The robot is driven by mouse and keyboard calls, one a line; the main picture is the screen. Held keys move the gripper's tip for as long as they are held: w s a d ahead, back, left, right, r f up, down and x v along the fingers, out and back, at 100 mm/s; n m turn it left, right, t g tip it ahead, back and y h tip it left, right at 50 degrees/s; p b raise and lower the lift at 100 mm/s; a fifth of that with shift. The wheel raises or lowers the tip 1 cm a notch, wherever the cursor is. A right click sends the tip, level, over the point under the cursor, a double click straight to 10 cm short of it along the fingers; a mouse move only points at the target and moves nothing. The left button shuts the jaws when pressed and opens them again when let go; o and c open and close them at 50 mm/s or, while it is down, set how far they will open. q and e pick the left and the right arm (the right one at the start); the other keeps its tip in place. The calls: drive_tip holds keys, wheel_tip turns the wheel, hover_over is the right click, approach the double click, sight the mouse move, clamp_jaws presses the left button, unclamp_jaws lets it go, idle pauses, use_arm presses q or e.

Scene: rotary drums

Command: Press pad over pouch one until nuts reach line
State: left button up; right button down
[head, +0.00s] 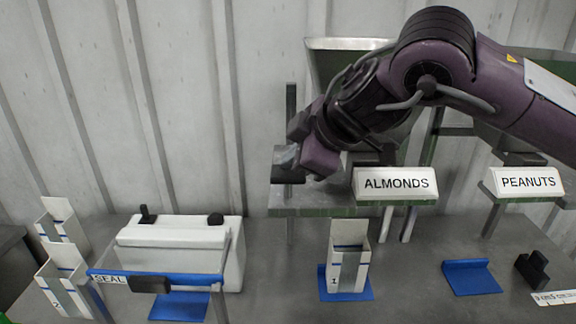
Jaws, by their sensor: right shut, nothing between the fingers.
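Pouch one (336,282), a white open-topped pouch marked 1 with a clear front strip and a blue line near its top, stands upright on a blue mat (362,295) below the ALMONDS sign (396,184). I cannot make out any nuts in it. My right gripper (286,157) is shut and empty, up and to the left of pouch one. It is at a dark block (288,176) by an upright post; this may be the pad, and the gripper partly covers it. I cannot tell whether they touch. My left gripper is out of view.
A PEANUTS sign (528,181) stands at the right. A white sealer (180,240) with a blue-edged SEAL bar stands left, near two other white pouches (62,285) (62,226). An empty blue mat (470,278) and a black object (533,268) lie right.

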sight(293, 173)
drive_tip(key=shift+f+b, duration=0.65)
drive_tip(key=shift+f, duration=0.35)
idle(0.4)
idle(0.4)
drive_tip(key=shift+r+p, duration=1.5)
drive_tip(key=shift+r, duration=0.6)
wheel_tip(293, 173, up, 5)
drive_tip(key=p, duration=0.3)
drive_tip(key=shift+p, duration=0.4)
drive_tip(key=shift+w, duration=0.1)
